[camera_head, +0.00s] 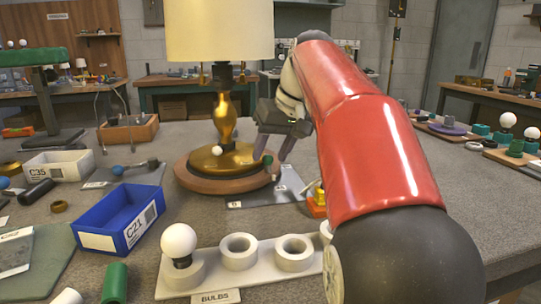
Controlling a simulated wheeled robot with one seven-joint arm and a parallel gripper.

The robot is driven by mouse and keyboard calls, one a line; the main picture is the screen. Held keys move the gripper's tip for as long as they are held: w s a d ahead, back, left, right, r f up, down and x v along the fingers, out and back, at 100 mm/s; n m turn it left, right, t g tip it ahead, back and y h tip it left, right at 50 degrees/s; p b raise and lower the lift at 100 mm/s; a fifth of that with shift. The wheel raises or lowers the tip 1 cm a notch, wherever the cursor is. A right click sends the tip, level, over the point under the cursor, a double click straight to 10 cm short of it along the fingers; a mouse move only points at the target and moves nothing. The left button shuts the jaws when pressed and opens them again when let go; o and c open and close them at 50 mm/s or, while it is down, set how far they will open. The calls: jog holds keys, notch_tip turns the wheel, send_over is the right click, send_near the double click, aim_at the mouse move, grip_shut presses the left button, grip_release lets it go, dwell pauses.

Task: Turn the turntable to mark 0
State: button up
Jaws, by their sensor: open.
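The turntable (188,180) is a round brown wooden disc on the grey table. A brass lamp (224,118) with a cream shade (219,32) stands on it, with a small white ball at its base. A grey plate (262,198) sticks out under the disc's front right edge. A mark reading 0 shows near the plate's front left end; the other marks are too small to read surely. My gripper (268,158) is open at the disc's right edge, fingers pointing down. A small dark green peg shows between or just behind the fingertips; I cannot tell whether they touch it.
A white bulb holder (209,286) with one bulb (179,244) stands in front. A blue bin (121,218) and a white bin (60,168) are at left. An orange block (316,208) sits close to my arm.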

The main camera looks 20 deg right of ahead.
jog(key=shift+w+a+f, duration=0.1)
jog(key=shift+w+f, duration=0.05)
jog(key=shift+f, duration=0.15)
grip_shut()
